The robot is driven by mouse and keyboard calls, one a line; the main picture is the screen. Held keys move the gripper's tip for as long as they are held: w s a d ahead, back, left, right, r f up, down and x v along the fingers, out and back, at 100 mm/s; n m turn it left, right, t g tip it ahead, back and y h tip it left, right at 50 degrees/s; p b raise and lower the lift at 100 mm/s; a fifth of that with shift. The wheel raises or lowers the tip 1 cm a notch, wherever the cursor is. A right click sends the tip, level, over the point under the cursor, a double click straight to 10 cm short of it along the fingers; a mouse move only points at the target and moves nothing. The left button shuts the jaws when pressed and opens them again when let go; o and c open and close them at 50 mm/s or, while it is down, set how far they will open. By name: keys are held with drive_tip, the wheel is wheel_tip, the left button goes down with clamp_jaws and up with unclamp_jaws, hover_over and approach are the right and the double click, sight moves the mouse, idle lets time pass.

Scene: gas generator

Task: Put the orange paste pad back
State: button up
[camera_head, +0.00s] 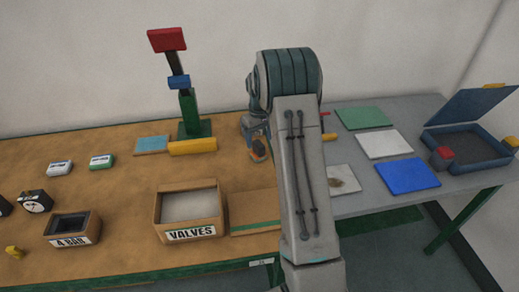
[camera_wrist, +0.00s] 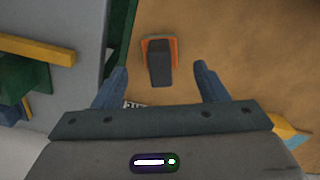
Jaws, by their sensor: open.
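The orange paste pad (camera_wrist: 174,50) shows in the wrist view as an orange-edged block with a dark grey grip on top. It sits on the brown table. My gripper (camera_wrist: 160,67) is open, with one finger on each side of the dark grip and clear gaps to both; I see no contact. In the head view the pad (camera_head: 259,155) is a small orange and dark shape just left of my arm. My gripper there (camera_head: 256,132) is partly hidden by my arm.
An open box labelled VALVES (camera_head: 190,230) stands in front, left of a flat brown panel (camera_head: 253,222). A green stand (camera_head: 190,112) and a yellow block (camera_head: 193,147) stand left of my gripper. The grey table (camera_head: 370,205) holds coloured sheets and an open blue case (camera_head: 480,150).

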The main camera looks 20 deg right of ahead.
sight(260, 144)
wheel_tip(260, 144, up, 5)
drive_tip(key=s+a+r+m+t, duration=0.1)
drive_tip(key=s+a+r, duration=0.3)
drive_tip(key=s+r, duration=0.25)
drive_tip(key=s+a+r, duration=0.4)
drive_tip(key=s+r, duration=0.1)
drive_tip(key=s, duration=0.3)
drive_tip(key=s+a+t, duration=0.1)
drive_tip(key=s+a, duration=0.1)
drive_tip(key=s, duration=0.7)
drive_tip(key=s+a+f+m+t, duration=0.1)
drive_tip(key=s+a, duration=0.2)
drive_tip(key=s, duration=0.6)
drive_tip(key=shift+s, duration=0.4)
